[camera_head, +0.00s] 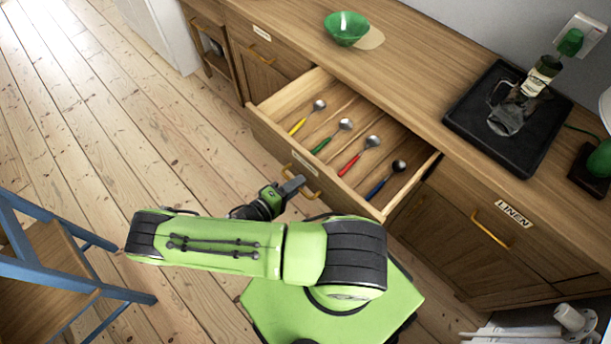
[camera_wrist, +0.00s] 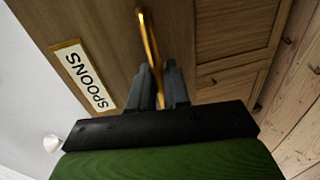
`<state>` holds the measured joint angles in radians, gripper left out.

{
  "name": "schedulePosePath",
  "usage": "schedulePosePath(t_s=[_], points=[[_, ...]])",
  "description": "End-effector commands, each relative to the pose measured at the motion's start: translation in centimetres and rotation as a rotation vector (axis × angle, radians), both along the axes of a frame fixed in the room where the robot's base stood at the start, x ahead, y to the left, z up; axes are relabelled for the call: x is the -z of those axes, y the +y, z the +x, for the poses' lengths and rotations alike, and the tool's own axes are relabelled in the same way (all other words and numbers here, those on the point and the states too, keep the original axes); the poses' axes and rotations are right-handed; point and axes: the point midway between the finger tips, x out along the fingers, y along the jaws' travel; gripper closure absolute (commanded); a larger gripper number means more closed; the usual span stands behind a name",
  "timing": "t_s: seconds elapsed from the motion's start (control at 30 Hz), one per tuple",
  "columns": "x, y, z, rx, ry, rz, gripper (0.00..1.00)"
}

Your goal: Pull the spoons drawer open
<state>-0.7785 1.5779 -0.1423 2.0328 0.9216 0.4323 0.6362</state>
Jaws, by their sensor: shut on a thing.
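The spoons drawer (camera_head: 264,126) stands pulled out from the wooden cabinet. Several spoons with coloured handles lie inside, among them a yellow one (camera_head: 298,126), a green one (camera_head: 322,145) and a red one (camera_head: 349,164). In the wrist view its front carries a label reading SPOONS (camera_wrist: 84,78). My gripper (camera_head: 297,184) is at the drawer front, shut on the brass handle (camera_wrist: 148,36). In the wrist view my gripper's fingers (camera_wrist: 161,82) sit on either side of the lower part of the handle.
A green bowl (camera_head: 346,29) and a black tray (camera_head: 467,113) with a glass jug and a bottle stand on the countertop. A closed drawer labelled LINEN (camera_head: 514,214) is to the right. A blue-framed chair (camera_head: 70,270) stands at lower left. Floor between is clear.

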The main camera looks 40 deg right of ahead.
Motion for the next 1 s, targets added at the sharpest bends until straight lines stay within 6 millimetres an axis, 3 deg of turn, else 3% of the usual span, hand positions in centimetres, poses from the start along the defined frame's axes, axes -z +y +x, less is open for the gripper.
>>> schedulePosePath(t_s=[0.5, 0.53, 0.6, 1.0], points=[[0.06, 0.79, -0.06, 0.0, 0.001, 0.002, 1.0], [0.06, 0.78, -0.07, 0.001, 0.001, 0.002, 0.81], [0.05, 0.78, -0.06, 0.001, 0.0, 0.002, 0.72], [0.0, 0.84, -0.05, 0.0, 0.0, 0.001, 0.72]])
